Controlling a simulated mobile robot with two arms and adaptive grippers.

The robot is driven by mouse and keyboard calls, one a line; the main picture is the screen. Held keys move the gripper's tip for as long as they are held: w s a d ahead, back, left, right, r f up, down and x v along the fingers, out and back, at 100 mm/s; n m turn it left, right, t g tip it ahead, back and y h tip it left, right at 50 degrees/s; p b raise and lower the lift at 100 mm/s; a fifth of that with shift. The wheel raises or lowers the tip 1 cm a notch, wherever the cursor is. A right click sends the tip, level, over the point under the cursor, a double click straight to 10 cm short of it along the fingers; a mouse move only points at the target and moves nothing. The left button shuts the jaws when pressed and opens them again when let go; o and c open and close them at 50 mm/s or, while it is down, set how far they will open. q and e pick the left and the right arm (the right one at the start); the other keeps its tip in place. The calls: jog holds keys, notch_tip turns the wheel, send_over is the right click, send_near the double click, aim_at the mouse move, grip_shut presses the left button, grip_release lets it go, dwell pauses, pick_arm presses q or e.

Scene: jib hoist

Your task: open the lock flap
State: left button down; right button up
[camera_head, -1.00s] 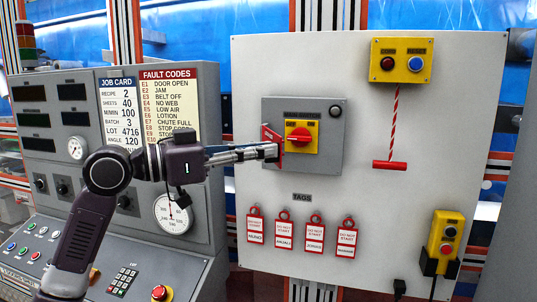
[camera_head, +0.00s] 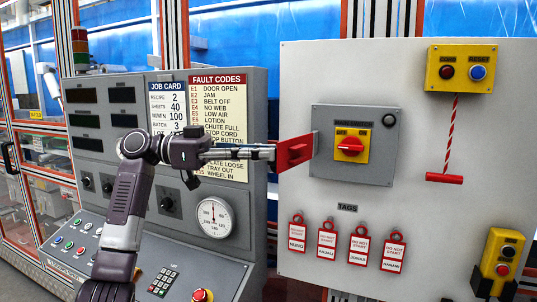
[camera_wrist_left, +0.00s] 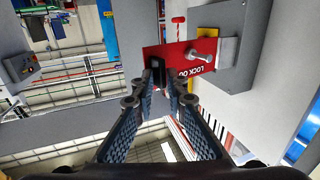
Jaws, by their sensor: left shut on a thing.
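The red lock flap (camera_head: 296,151) stands out from the left edge of the grey main switch box (camera_head: 374,178), swung away to the left from the yellow plate and its red rotary knob (camera_head: 350,148). My left gripper (camera_head: 272,153) is shut on the flap's outer edge. In the left wrist view the flap (camera_wrist_left: 172,55) shows part of its "LOCK" lettering, and the gripper's fingertips (camera_wrist_left: 169,85) close around its edge. My right gripper is not in view.
Several red-and-white tags (camera_head: 327,245) hang below the box. A yellow button box (camera_head: 461,70) with a striped pull cord (camera_head: 455,125) is at upper right. A grey console (camera_head: 160,215) with a gauge stands left, close behind my left arm.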

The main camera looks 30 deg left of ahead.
pick_arm(q)
jog(key=shift+w+a+r, duration=0.1)
jog(key=shift+w+a, duration=0.15)
jog(key=shift+a, duration=0.3)
jog(key=shift+w+a+r, duration=0.1)
jog(key=shift+w+a, duration=0.1)
jog(key=shift+a, duration=0.3)
jog(key=c, duration=2.1)
grip_release()
jog(key=shift+w+d, duration=0.1)
jog(key=shift+w, duration=0.05)
jog(key=shift+w+d+f, duration=0.15)
jog(key=shift+w+d, duration=0.05)
jog(key=shift+w, duration=0.05)
jog(key=shift+s, duration=0.15)
jog(key=shift+a, duration=0.15)
jog(key=v, duration=1.1)
jog(key=shift+s+a, duration=0.3)
